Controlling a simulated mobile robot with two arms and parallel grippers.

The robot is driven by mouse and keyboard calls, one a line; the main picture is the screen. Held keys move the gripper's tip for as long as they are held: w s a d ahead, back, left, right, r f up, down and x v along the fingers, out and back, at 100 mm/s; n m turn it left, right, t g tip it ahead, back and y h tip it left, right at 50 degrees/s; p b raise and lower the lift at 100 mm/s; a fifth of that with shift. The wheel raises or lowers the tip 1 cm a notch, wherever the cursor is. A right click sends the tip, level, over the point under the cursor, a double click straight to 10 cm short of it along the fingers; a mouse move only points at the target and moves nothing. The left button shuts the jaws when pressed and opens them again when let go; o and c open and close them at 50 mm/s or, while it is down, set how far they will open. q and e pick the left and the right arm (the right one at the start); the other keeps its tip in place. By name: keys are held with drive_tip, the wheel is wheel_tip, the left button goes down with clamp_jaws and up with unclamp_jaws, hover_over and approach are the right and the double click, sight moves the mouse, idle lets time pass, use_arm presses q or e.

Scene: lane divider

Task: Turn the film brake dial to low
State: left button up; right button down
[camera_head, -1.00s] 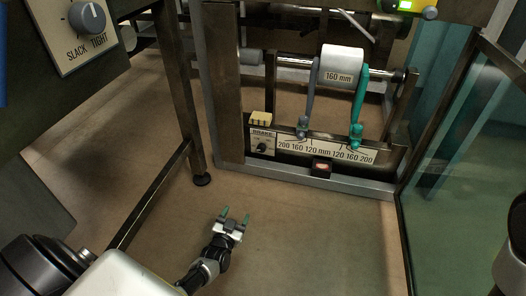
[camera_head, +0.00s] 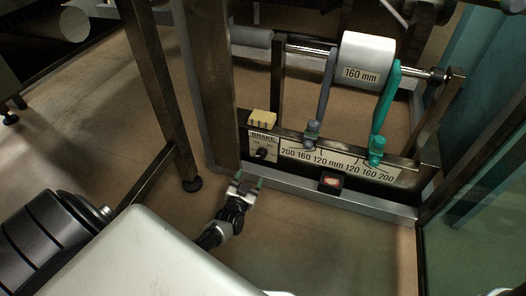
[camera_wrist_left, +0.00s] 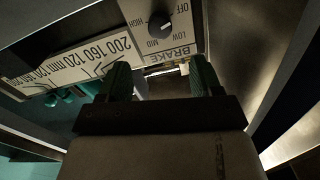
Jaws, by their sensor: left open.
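The film brake dial (camera_head: 262,152) is a small black knob on a white plate marked BRAKE, low on the machine's frame. In the left wrist view the dial (camera_wrist_left: 160,27) shows upside down, with OFF, LOW, MID and HIGH printed around it. A pale mark shows on the knob, but I cannot tell surely which word it points to. My left gripper (camera_head: 250,178) is below and in front of the plate, apart from the dial. Its two green fingers are spread and empty in the left wrist view (camera_wrist_left: 161,75). My right gripper is out of view.
A yellow block (camera_head: 263,118) sits just above the brake plate. A scale strip (camera_head: 335,162) with grey and teal guide levers runs to the right. A red button box (camera_head: 331,182) is below it. A steel post (camera_head: 207,90) stands left, and a glass panel (camera_head: 475,190) right.

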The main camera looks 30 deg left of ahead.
sight(261, 155)
use_arm(q)
drive_tip(key=b+x, duration=0.6)
drive_tip(key=x, duration=0.3)
drive_tip(key=shift+w+f, duration=0.15)
drive_tip(key=shift+w, duration=0.1)
drive_tip(key=shift+w+a, duration=0.1)
drive_tip(key=shift+w, duration=0.35)
drive_tip(key=shift+r, duration=0.2)
drive_tip(key=c, duration=0.9)
